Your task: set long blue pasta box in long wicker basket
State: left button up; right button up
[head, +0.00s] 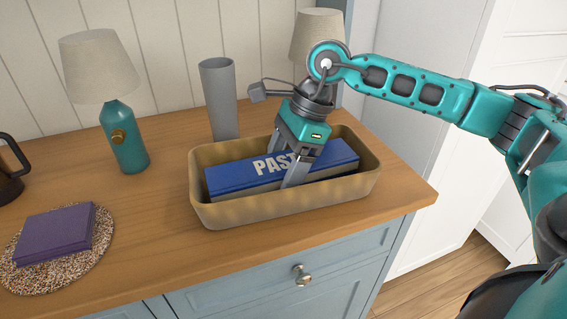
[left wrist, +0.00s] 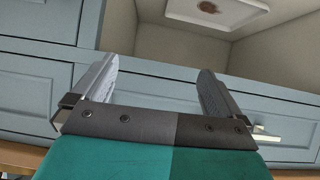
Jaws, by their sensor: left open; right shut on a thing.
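The long blue pasta box (head: 228,177) lies lengthwise inside the long wicker basket (head: 262,210) on the wooden counter. Its blue side with the white lettering shows above the basket's front rim. My right gripper (head: 292,182) reaches down into the basket and is shut on the pasta box. The lower part of the box is hidden by the basket wall, so I cannot tell whether it touches the bottom. My left gripper (left wrist: 157,90) is open and empty in the left wrist view, facing blue drawer fronts; it is out of the head view.
A grey vase (head: 219,100) stands behind the basket, and a teal lamp (head: 124,135) stands to the left. A purple book (head: 55,233) lies on a round woven mat (head: 91,262) at the left. A second lamp (head: 317,33) is behind my right arm.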

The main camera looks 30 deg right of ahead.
pick_arm(q)
jog(key=shift+a+f+b, duration=0.15)
jog(key=shift+f+b, duration=0.3)
jog(key=shift+f, duration=0.15)
pick_arm(e)
jog(key=shift+f, duration=0.45)
jog(key=o, duration=1.3)
jog(key=shift+o, duration=1.1)
jog(key=shift+d+r, duration=0.15)
jog(key=shift+r, duration=0.1)
jog(key=p+v, duration=0.1)
jog(key=v, duration=1)
jog(key=shift+s+r+p, duration=0.1)
jog(key=shift+r+p, duration=0.15)
jog(key=shift+p, duration=0.05)
pick_arm(q)
jog(key=shift+s+a+r, duration=0.1)
jog(key=shift+a+r, duration=0.05)
jog(key=shift+r, duration=0.4)
pick_arm(e)
jog(key=shift+d+r, duration=0.2)
jog(key=shift+r, duration=0.2)
